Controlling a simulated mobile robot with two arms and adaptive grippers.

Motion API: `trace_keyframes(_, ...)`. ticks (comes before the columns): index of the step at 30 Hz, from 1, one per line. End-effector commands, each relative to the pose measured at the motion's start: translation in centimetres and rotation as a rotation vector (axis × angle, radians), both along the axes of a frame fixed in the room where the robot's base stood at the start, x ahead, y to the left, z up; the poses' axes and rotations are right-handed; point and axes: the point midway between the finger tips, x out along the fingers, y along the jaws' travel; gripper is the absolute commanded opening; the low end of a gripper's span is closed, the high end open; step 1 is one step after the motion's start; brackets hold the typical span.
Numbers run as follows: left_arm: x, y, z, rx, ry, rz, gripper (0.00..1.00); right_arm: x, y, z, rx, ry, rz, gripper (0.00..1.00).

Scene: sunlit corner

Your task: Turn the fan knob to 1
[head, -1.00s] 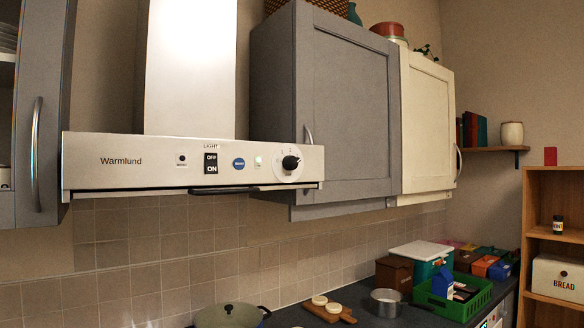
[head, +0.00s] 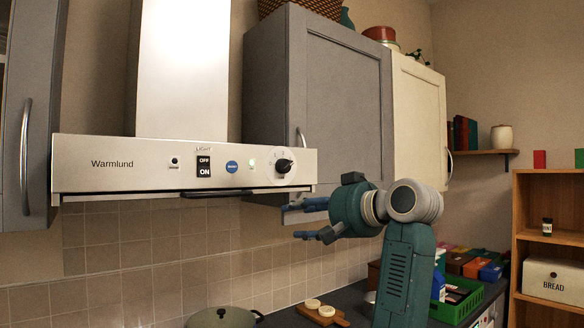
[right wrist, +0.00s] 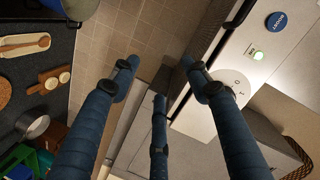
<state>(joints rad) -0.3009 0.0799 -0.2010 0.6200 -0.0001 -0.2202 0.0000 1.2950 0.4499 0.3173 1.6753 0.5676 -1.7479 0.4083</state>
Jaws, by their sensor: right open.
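The black fan knob (head: 284,165) sits on a round white dial at the right end of the silver Warmlund hood's front panel (head: 120,163). Its markings are too small to read. My right gripper (head: 298,220) is open and empty, just below and right of the knob, its fingers pointing left beneath the hood's right end. In the right wrist view my spread fingers (right wrist: 158,85) reach toward the tiled wall, and the dial (right wrist: 233,82) lies beside the right finger; I cannot make out the knob there. My left gripper is not in view.
The panel also has a light switch (head: 204,166) and a blue round button (head: 232,166). A grey cupboard (head: 345,110) stands right of the hood. Below, the counter holds a lidded pot (head: 222,318), a wooden board (head: 322,315) and a green crate (head: 462,305).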

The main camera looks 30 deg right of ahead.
Motion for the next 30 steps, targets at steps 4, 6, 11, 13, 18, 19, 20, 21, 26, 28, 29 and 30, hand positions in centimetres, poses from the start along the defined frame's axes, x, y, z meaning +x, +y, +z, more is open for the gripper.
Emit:
trace_keyframes(4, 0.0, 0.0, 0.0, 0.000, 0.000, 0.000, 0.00, -3.5, -1.7, 7.9, 0.092, -0.118, 0.029, 0.47)
trace_keyframes(6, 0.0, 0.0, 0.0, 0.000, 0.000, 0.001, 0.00, -4.6, -2.1, 9.8, 0.117, -0.149, 0.040, 0.47)
trace_keyframes(11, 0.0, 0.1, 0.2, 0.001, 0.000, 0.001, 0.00, -5.2, -2.2, 11.5, 0.139, -0.174, 0.053, 0.47)
trace_keyframes(13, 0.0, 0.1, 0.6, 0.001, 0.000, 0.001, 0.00, -4.5, -2.1, 11.6, 0.139, -0.174, 0.053, 0.47)
trace_keyframes(18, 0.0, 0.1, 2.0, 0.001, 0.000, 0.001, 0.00, -1.5, -1.5, 11.7, 0.139, -0.171, 0.055, 0.47)
trace_keyframes(19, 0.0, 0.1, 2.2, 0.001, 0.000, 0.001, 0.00, -0.9, -1.4, 11.7, 0.140, -0.171, 0.054, 0.47)
trace_keyframes(20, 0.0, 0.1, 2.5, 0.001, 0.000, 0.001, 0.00, -0.3, -1.3, 11.7, 0.139, -0.170, 0.054, 0.47)
trace_keyframes(21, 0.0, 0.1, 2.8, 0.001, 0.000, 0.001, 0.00, 0.5, -1.1, 11.7, 0.138, -0.171, 0.055, 0.47)
trace_keyframes(26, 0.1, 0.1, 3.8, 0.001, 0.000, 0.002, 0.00, 3.1, -0.7, 11.6, 0.138, -0.172, 0.053, 0.47)
trace_keyframes(28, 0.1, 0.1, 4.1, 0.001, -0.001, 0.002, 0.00, 3.9, -0.6, 11.6, 0.138, -0.173, 0.052, 0.47)
trace_keyframes(29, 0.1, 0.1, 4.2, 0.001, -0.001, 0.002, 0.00, 4.2, -0.6, 11.6, 0.138, -0.173, 0.053, 0.47)
trace_keyframes(30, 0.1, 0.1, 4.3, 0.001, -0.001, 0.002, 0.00, 4.5, -0.5, 11.6, 0.137, -0.174, 0.052, 0.47)
